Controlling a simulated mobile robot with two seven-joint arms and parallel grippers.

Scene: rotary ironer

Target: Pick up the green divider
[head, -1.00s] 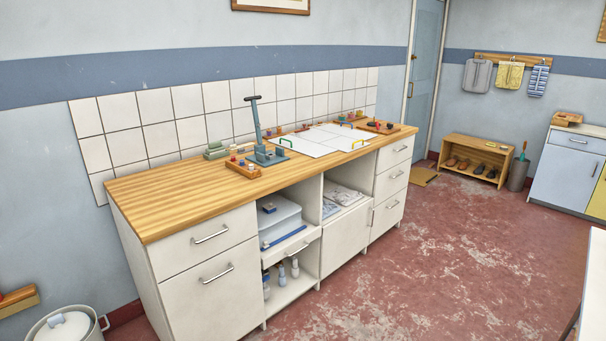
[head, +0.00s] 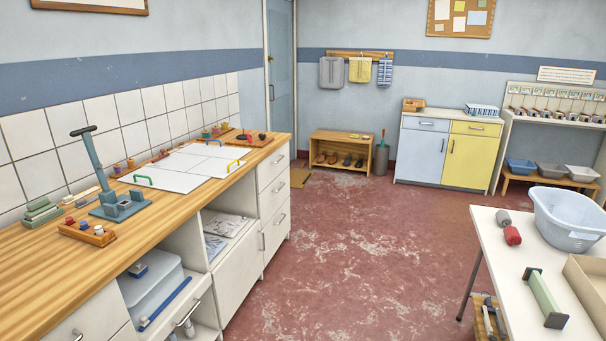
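A pale green bar with dark end pieces, which looks like the green divider (head: 545,298), lies on the white table (head: 490,232) at the lower right. It sits left of an open tan box (head: 586,290) and in front of a blue-grey basin. Neither of my grippers shows in the head view.
The basin (head: 570,238), a grey roller (head: 503,218) and a red roller (head: 512,236) share the white table. A long wooden counter (head: 150,238) with a blue-grey lever press (head: 120,205) and white boards runs along the left. The red floor (head: 360,240) between them is clear.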

